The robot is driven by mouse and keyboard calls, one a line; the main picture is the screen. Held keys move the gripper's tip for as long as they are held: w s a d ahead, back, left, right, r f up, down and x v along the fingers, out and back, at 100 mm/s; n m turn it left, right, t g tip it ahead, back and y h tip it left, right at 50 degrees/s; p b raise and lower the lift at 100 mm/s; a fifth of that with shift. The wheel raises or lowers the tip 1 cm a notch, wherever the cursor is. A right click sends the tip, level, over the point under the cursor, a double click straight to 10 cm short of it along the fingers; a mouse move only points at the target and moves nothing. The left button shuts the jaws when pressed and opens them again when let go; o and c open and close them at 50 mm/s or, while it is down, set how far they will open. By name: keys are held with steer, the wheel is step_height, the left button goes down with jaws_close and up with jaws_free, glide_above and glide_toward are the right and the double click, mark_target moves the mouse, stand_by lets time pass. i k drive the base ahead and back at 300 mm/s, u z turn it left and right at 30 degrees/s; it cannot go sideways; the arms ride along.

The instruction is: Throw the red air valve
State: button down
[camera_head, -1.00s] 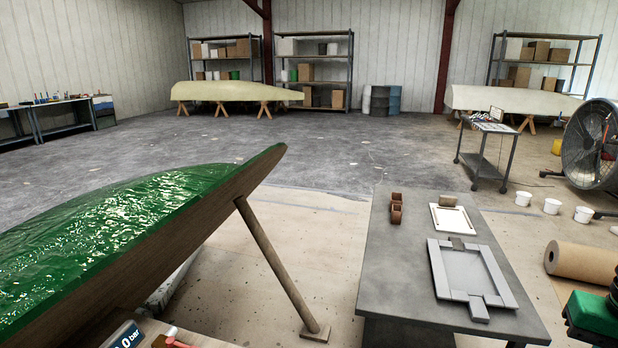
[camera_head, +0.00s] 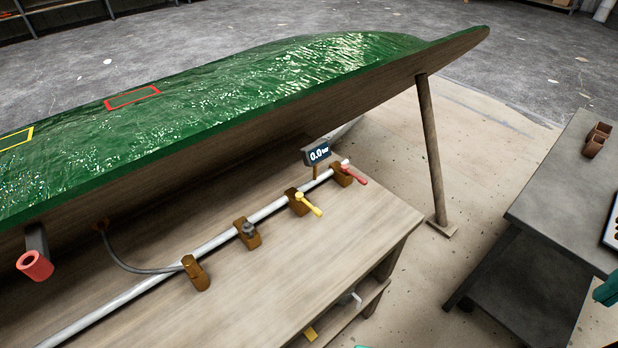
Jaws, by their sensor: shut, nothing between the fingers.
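The red air valve (camera_head: 353,174) sits at the far right end of a pale pipe (camera_head: 245,221) on the wooden bench (camera_head: 335,250). Its red lever points to the lower right, off the line of the pipe. Behind it a small display (camera_head: 317,153) on a post reads 0.0 bar. A valve with a yellow lever (camera_head: 309,205) sits to its left on the same pipe. My gripper's fingers do not show in this view.
A green-covered hull mould (camera_head: 200,115) overhangs the bench's back, with a wooden prop (camera_head: 431,150) at its right end. A grey table (camera_head: 565,210) stands at right. The bench's front right is clear.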

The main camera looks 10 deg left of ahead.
mark_target(345, 167)
steer(key=u, duration=0.3)
steer(key=k, duration=0.85)
steer(key=u, duration=0.2)
steer(key=i, duration=1)
steer(key=u, duration=0.05)
